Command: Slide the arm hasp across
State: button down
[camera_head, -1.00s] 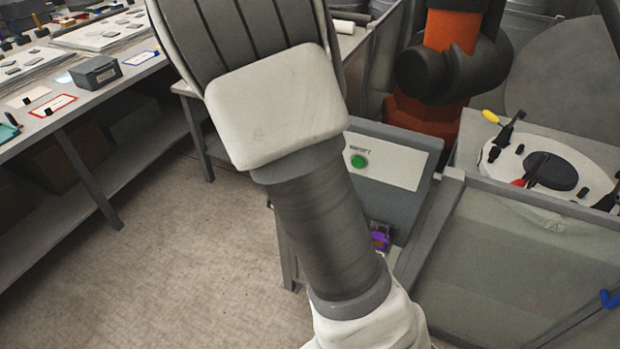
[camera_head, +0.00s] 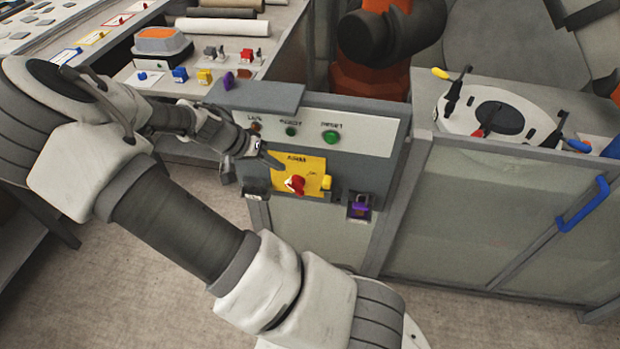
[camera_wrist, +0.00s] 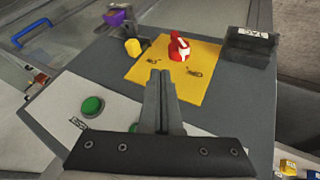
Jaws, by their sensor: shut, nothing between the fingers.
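A yellow plate (camera_head: 285,176) with black lettering that seems to read ARM is on the front of the grey control box. Which piece is the hasp I cannot tell for sure. My gripper (camera_head: 272,161) is shut and empty at the plate's upper left. In the wrist view my fingertips (camera_wrist: 158,76) lie together over the plate's near edge, apart from the red knob (camera_wrist: 179,47); the yellow tab (camera_wrist: 133,47) is to their left.
A green button (camera_head: 330,137) is on the white panel above. A purple padlock-like piece (camera_head: 360,203) hangs at right. A dark labelled block (camera_wrist: 250,47) sits beside the plate. A grey fence with a blue handle (camera_head: 583,203) stands at right; a bench with small blocks is behind.

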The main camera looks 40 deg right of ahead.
jog(key=x, duration=1)
jog(key=shift+s+r, duration=0.1)
jog(key=s+d, duration=0.2)
jog(key=s, duration=0.1)
jog(key=shift+d+p, duration=0.3)
jog(key=shift+p, duration=0.05)
jog(key=b, duration=0.2)
send_over(333, 196)
